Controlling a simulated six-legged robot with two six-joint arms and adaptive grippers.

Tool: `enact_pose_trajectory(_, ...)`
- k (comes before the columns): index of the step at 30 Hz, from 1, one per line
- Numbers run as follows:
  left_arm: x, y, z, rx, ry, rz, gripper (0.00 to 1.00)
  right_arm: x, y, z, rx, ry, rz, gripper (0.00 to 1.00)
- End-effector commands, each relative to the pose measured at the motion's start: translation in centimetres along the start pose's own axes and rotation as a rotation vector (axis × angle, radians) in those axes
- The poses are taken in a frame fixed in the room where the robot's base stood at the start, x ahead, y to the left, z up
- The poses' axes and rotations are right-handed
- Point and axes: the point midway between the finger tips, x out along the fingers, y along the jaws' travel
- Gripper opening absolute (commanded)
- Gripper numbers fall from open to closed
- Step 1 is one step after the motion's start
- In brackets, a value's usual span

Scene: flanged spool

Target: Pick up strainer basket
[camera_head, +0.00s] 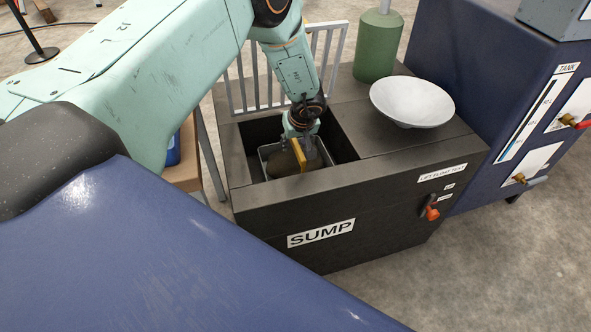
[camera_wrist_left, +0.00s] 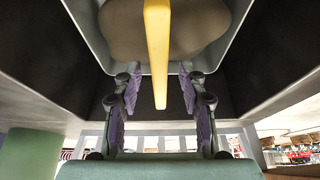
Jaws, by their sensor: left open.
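The strainer basket (camera_head: 265,160) sits in the square opening of the black sump box. It is a grey metal tray with dark brown matter inside and a yellow handle (camera_head: 299,155) across it. My left gripper (camera_head: 304,140) reaches down into the opening at the handle and partly hides the basket. In the left wrist view, the basket (camera_wrist_left: 85,22) is at the top and the yellow handle (camera_wrist_left: 157,50) runs down between the two open fingers (camera_wrist_left: 160,88). I see a gap on both sides of the handle. My right gripper is not in view.
The sump box (camera_head: 400,205) has a white bowl (camera_head: 411,100) on its right top and an orange-red switch (camera_head: 431,212) in front. A grey rail (camera_head: 238,90) and a green cylinder (camera_head: 378,45) stand behind. A blue tank (camera_head: 470,60) is at right. The opening's walls are close around the gripper.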

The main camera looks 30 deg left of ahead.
Motion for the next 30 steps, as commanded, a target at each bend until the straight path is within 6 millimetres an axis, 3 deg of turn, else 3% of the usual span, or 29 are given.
enact_pose_trajectory(30, 1.11, 0.08, -0.11, -0.002, 0.001, 0.001, 0.41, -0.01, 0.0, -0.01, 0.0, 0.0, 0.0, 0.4)
